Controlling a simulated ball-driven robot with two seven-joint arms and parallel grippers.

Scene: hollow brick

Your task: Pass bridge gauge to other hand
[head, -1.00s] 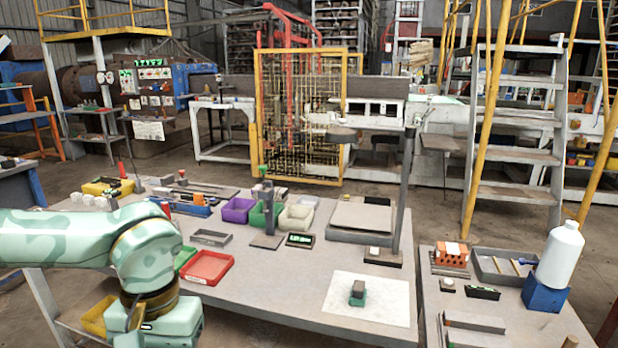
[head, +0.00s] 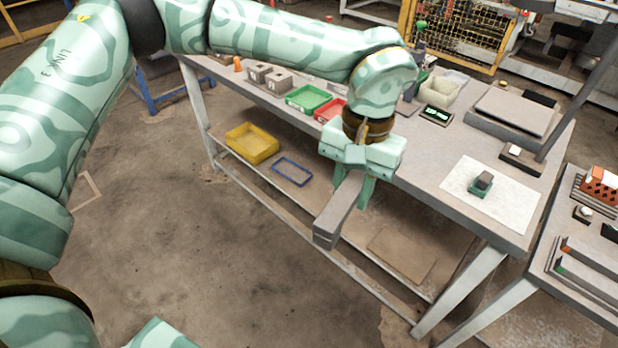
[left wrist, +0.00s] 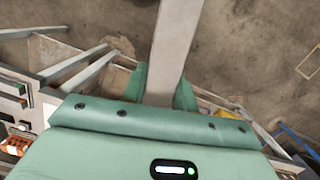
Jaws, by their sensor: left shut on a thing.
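The bridge gauge, a long plain grey bar (head: 338,213), is held in my left gripper (head: 353,186) in front of the table's near edge. It slants down toward the lower left, over the lower shelf and floor, clear of the tabletop. In the left wrist view the bar (left wrist: 174,45) runs up from between the two green fingers (left wrist: 164,92) and out past the top edge. The fingers are shut on it, and the part between them is partly hidden. My right gripper is in neither current view.
The table (head: 432,165) carries a green tray (head: 308,98), a red tray (head: 331,110) and a white sheet (head: 510,207) with a small green-and-grey block (head: 481,184). A yellow bin (head: 252,142) and blue frame (head: 292,171) sit on the lower shelf. Floor at left is open.

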